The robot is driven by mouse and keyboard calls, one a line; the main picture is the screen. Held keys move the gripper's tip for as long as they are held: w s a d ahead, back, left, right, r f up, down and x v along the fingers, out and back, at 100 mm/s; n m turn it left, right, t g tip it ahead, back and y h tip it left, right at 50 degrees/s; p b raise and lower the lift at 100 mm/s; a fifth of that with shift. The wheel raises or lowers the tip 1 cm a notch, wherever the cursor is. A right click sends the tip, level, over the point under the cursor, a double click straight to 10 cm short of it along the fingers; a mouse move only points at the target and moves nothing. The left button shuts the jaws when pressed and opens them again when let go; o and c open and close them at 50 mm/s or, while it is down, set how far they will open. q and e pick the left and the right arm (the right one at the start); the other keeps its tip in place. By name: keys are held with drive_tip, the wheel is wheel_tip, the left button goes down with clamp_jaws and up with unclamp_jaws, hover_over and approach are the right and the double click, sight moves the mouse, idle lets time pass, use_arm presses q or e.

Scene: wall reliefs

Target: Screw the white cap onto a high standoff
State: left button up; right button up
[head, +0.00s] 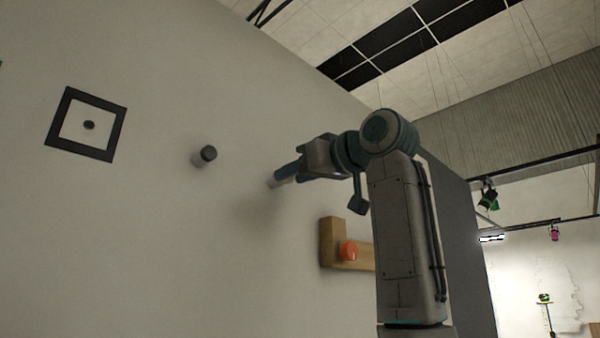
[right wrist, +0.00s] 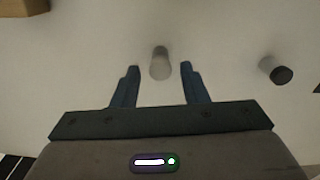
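My right gripper (head: 284,174) reaches to the wall in the head view, its blue fingers pointing at the wall. In the right wrist view my right gripper (right wrist: 158,82) is open. A pale grey cylinder (right wrist: 160,63) stands out from the wall between and just beyond the fingertips, with a gap on both sides. I cannot tell whether it is a bare standoff or carries the white cap. Another standoff with a dark cap (head: 207,154) stands to the left in the head view and at the right in the wrist view (right wrist: 277,70). My left gripper is not in view.
A wooden ledge (head: 328,245) on the wall below my right arm has an orange cap (head: 348,250) at it. A dark square frame with a small dark disc (head: 88,125) hangs at the left. The wall between frame and dark-capped standoff is clear.

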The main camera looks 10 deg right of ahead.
drive_tip(key=c, duration=0.8)
drive_tip(key=shift+o, duration=0.2)
drive_tip(key=shift+m+b, duration=0.55)
drive_tip(key=shift+m, duration=2.05)
drive_tip(key=shift+m+b, duration=0.6)
drive_tip(key=shift+m, duration=2)
